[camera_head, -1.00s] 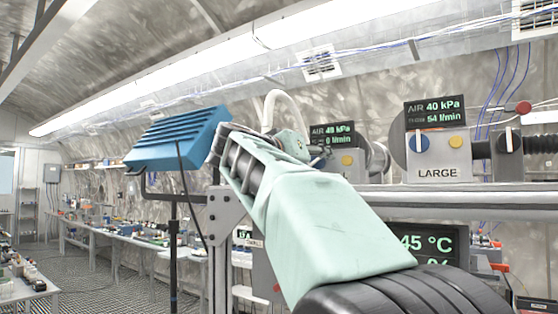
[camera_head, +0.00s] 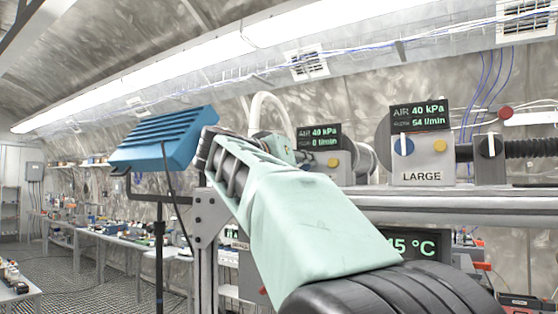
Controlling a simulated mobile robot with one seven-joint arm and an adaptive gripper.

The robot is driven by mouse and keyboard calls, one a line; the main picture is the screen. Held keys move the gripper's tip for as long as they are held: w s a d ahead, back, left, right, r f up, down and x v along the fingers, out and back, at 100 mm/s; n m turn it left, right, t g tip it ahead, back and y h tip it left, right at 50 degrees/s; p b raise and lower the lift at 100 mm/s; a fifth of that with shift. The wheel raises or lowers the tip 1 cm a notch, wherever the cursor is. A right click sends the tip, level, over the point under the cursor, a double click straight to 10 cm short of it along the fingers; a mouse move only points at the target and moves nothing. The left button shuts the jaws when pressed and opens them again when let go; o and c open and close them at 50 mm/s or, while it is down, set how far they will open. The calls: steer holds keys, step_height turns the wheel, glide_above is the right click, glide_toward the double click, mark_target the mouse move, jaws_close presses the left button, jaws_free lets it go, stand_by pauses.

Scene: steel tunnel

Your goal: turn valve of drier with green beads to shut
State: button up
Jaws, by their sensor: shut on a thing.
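My gripper (camera_head: 301,157) is small and partly hidden behind my pale green arm links. It is at the left side of a grey control box below a display (camera_head: 319,137) reading AIR 40 kPa and 0 l/min. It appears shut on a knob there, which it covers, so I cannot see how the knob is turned. A yellow knob (camera_head: 333,162) shows just right of the gripper. I cannot make out any drier with green beads or a label for its valve.
A box marked LARGE (camera_head: 422,163), with blue and yellow knobs, stands to the right on a metal rail (camera_head: 450,198). Its display (camera_head: 419,114) reads 40 kPa and 54 l/min. A blue ribbed panel (camera_head: 164,139) stands left of my arm. Benches line the left wall.

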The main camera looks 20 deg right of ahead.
steer(key=m+p, duration=0.2)
steer(key=m, duration=0.2)
steer(key=shift+r, duration=0.1)
steer(key=m, duration=0.5)
steer(key=shift+m, duration=0.4)
steer(key=o, duration=1.2)
steer(key=shift+c, duration=0.2)
steer(key=v, duration=0.7)
steer(key=shift+s+a, duration=0.2)
steer(key=shift+s, duration=0.05)
